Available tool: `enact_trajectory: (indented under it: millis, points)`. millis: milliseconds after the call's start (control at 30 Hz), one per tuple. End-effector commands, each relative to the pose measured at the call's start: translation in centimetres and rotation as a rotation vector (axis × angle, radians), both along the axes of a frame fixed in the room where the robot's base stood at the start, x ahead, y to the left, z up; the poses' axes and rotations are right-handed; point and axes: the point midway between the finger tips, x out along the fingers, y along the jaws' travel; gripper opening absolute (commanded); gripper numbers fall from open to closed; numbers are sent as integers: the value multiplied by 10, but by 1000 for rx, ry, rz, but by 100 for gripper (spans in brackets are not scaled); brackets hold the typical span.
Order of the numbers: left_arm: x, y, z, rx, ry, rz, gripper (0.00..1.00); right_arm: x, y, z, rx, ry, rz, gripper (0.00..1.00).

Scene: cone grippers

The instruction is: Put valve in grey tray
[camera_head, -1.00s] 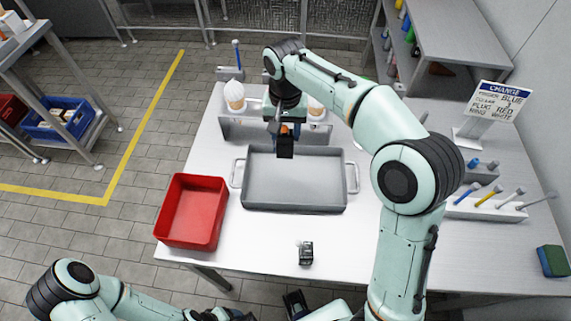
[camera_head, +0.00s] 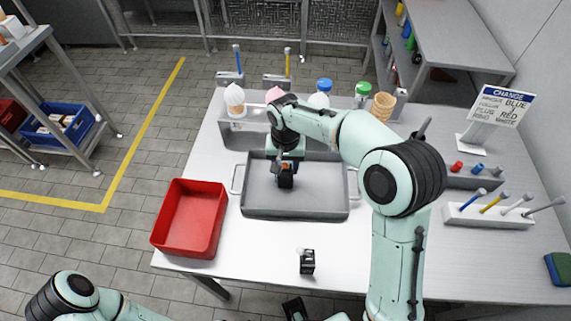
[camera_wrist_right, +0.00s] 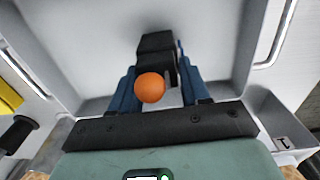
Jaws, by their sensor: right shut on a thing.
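The grey tray (camera_head: 325,200) lies in the middle of the table, with a handle at each side. My right gripper (camera_head: 285,174) is over the tray's left-middle part, pointing down. It is shut on a valve (camera_head: 285,183) with a dark body. In the right wrist view, the valve's black body (camera_wrist_right: 157,42) and orange ball knob (camera_wrist_right: 150,87) show between the blue fingers (camera_wrist_right: 155,90). The grey tray floor lies behind it; whether the valve touches the floor I cannot tell. My left arm is at the bottom edge; its hand is mostly cut off.
A red bin (camera_head: 190,218) stands left of the tray. A similar small black part (camera_head: 307,261) with a pale knob is near the table's front. Behind the tray is a holder (camera_head: 235,132) with cones and capped items. A white rack (camera_head: 490,215) and sign (camera_head: 495,105) are right.

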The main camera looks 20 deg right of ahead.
Motion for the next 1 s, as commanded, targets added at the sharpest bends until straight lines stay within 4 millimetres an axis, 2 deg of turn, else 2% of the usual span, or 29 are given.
enact_trajectory:
  millis: [200, 233, 300, 667, 767, 1000]
  points:
    - [-1, 0, -2, 0, 1, 0, 73, 0, 0, -4, 0, 0, 0, 6]
    - [-1, 0, -2, 0, 1, 0, 73, 0, 0, -3, 0, 0, 0, 56]
    - [-1, 0, -2, 0, 1, 0, 73, 0, 0, -3, 0, 0, 0, 72]
    - [0, 0, 1, 0, 0, 0, 73, 0, 0, 3, 0, -1, 0, 72]
    - [1, 0, 3, 0, -1, 0, 73, 1, 0, 16, 1, -5, 0, 72]
    - [4, 0, 11, -1, -5, 0, 73, 1, 0, 69, 1, -7, 0, 72]
